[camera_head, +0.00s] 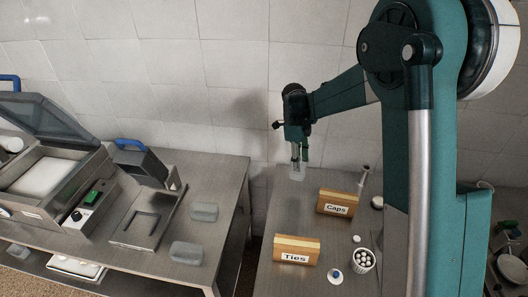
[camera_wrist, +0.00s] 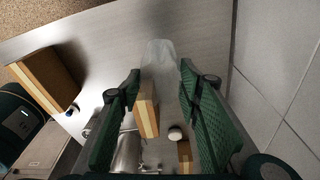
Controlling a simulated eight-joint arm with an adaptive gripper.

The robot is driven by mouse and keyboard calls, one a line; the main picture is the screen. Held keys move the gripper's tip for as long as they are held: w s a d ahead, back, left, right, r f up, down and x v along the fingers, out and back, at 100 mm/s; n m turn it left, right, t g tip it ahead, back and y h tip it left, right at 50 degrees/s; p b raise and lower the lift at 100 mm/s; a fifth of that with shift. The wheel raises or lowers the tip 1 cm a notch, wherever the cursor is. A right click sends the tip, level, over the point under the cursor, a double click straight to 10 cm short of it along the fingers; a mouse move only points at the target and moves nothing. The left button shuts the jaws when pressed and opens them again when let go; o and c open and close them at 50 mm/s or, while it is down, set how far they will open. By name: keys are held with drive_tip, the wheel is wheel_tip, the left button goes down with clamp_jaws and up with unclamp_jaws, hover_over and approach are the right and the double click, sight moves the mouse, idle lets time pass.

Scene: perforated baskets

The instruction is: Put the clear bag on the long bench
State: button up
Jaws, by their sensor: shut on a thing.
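The clear bag (camera_head: 297,173) is a small, pale see-through piece hanging below my gripper (camera_head: 299,157) over the back of the right-hand bench. In the wrist view the clear bag (camera_wrist: 161,54) shows between and beyond the two green fingertips of my gripper (camera_wrist: 160,76). My gripper is shut on it. I cannot tell whether its lower end touches the benchtop. A metal bench (camera_head: 225,174) on the left carries sealing machines and reaches out of the picture; I cannot tell for sure that it is the long bench.
On the right-hand bench (camera_head: 268,215) stand boxes labelled Caps (camera_head: 337,203) and Ties (camera_head: 297,250), and a cup of white balls (camera_head: 362,261). A gap separates the benches. The tiled wall is close behind.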

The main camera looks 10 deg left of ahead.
idle(0.3)
drive_tip(key=s+a+n, duration=0.1)
drive_tip(key=s+a, duration=0.2)
drive_tip(key=a, duration=1.1)
drive_tip(key=s+a+r+n, duration=0.1)
drive_tip(key=s+a, duration=0.2)
drive_tip(key=a, duration=1.1)
drive_tip(key=s+a+r, duration=0.1)
drive_tip(key=s+a, duration=0.3)
drive_tip(key=a, duration=1)
drive_tip(key=shift+r+n+p, duration=0.15)
drive_tip(key=shift+n+p, duration=0.25)
drive_tip(key=shift+p, duration=0.05)
wheel_tip(320, 180, down, 6)
drive_tip(key=shift+f, duration=0.25)
drive_tip(key=shift+f+p, duration=0.35)
drive_tip(key=shift+f, duration=1.45)
drive_tip(key=shift+f, duration=0.15)
